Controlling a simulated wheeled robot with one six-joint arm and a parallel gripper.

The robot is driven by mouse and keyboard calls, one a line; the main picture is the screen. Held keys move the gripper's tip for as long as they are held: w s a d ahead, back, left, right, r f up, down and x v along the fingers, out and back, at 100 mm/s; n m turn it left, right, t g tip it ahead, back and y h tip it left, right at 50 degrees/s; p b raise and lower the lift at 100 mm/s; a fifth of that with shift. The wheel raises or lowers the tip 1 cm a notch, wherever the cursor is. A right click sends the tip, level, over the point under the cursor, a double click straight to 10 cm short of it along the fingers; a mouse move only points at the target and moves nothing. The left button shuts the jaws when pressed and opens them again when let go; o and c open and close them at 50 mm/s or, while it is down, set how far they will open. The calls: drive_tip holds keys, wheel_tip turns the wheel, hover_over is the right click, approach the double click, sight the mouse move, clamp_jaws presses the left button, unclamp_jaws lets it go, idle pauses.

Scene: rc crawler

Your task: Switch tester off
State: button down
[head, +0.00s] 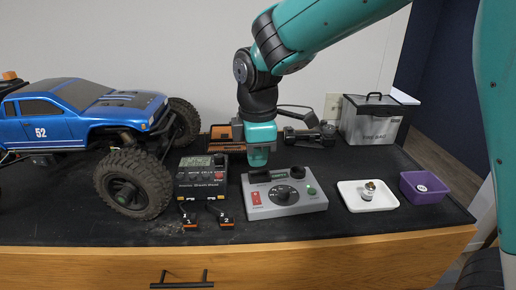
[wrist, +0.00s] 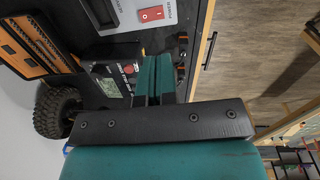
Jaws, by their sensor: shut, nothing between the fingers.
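The tester looks to be the grey control box (head: 285,211) on the dark bench mat. It has a red rocker switch (head: 256,198) at its left, a black knob (head: 284,195) in the middle and a green button (head: 311,191) at its right. In the wrist view the red switch (wrist: 151,13) shows at the top; its position is too small to read surely. My gripper (head: 258,160) is above the box's back left edge, pointing down. Its teal fingers (wrist: 153,62) are shut and empty, apart from the switch.
A blue crawler (head: 75,120) fills the left. A white tray (head: 367,204) holding a small metal part and a purple bin (head: 423,197) are at right. A grey bag (head: 374,121) stands behind.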

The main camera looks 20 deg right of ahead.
drive_tip(key=shift+s+r, duration=0.15)
drive_tip(key=shift+r, duration=1.2)
drive_tip(key=s+f+m+y+b, duration=0.1)
drive_tip(key=s+m, duration=0.3)
drive_tip(key=s, duration=0.6)
drive_tip(key=s+f+m+y+b, duration=0.2)
drive_tip(key=s+m, duration=0.3)
drive_tip(key=s, duration=0.6)
drive_tip(key=shift+s+a+f+g+y+b, duration=0.3)
drive_tip(key=shift+a+g+y+b, duration=0.15)
drive_tip(key=shift+y, duration=0.25)
